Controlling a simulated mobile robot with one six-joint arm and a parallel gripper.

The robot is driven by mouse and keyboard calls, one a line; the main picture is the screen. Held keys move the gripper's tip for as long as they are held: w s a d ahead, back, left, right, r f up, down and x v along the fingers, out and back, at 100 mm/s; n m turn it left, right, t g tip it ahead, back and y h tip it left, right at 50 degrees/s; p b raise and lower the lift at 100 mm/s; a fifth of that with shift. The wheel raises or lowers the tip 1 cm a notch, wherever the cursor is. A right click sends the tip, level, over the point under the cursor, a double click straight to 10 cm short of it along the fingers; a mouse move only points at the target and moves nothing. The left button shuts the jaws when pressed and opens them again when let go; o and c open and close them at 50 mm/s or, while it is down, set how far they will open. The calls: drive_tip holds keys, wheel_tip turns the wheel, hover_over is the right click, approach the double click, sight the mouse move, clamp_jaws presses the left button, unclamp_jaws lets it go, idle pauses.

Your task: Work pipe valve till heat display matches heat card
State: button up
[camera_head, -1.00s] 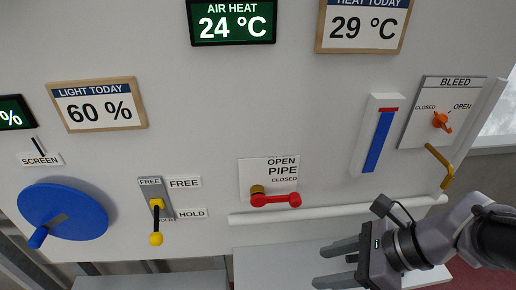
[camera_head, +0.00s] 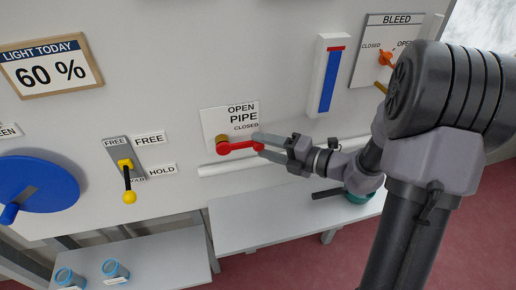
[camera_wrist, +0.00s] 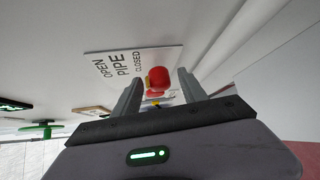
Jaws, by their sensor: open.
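The pipe valve has a red lever handle (camera_head: 238,147) on a brass hub (camera_head: 222,141), below a plate (camera_head: 238,118) marked OPEN, PIPE and CLOSED. The lever points right, toward the CLOSED side. My gripper (camera_head: 257,144) is open at the lever's right end. In the wrist view the red knob (camera_wrist: 158,78) lies between my two open fingers (camera_wrist: 157,92), with gaps beside it; contact cannot be told. The air heat display and the heat card are out of the current head view.
A white pipe (camera_head: 215,170) runs just below the valve. A yellow-handled lever (camera_head: 129,190) and a blue wheel (camera_head: 35,185) are at left. A blue gauge (camera_head: 329,80) and the BLEED panel (camera_head: 385,40) are at right. A shelf (camera_head: 260,225) lies below.

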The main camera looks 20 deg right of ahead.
drive_tip(key=shift+x, duration=1.05)
drive_tip(key=shift+s, duration=0.1)
clamp_jaws()
drive_tip(key=shift+a+f, duration=0.1)
drive_tip(key=shift+f, duration=0.05)
idle(0.4)
